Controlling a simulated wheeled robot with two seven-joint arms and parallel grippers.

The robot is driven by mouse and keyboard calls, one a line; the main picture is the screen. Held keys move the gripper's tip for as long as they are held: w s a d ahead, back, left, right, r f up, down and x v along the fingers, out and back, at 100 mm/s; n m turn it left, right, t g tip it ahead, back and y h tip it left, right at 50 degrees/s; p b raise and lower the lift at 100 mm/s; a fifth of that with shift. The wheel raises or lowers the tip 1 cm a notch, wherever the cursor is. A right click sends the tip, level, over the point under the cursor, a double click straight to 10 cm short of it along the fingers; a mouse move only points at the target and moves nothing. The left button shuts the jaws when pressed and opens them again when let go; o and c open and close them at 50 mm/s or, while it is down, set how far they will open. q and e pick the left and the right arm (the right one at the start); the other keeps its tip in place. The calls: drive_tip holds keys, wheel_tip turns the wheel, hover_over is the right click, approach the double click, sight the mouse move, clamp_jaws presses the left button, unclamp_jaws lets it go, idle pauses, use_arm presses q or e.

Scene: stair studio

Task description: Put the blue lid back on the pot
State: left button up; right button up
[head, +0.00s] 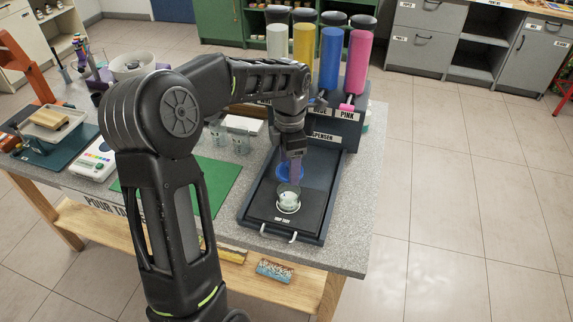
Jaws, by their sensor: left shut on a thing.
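The blue lid (283,173) shows as a small blue disc over the black drip tray, partly hidden by my left gripper. My left gripper (295,176) points down from above and is shut on the blue lid. The small pale pot (288,201) stands upright on the drip tray, just in front of and below the gripper in the picture. The lid and the pot look apart, but the exact gap in height is hard to tell. My right gripper is not in view.
The drip tray (264,215) has a raised rim and front handles. Behind it stands a dispenser (334,130) with white, yellow, blue and pink cylinders. A green mat (215,190), a white scale (94,160) and glass cups (240,143) lie to the left.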

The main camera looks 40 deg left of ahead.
use_arm(q)
drive_tip(key=shift+d, duration=0.1)
drive_tip(key=shift+s+a, duration=0.1)
drive_tip(key=shift+a, duration=0.2)
drive_tip(key=shift+d+f, duration=0.15)
drive_tip(key=shift+f+b, duration=0.6)
drive_tip(key=shift+f, duration=0.25)
drive_tip(key=shift+f+b, duration=1.6)
drive_tip(key=shift+f, duration=0.65)
drive_tip(key=shift+f+b, duration=0.15)
drive_tip(key=shift+b, duration=0.45)
idle(0.4)
drive_tip(key=o, duration=1.4)
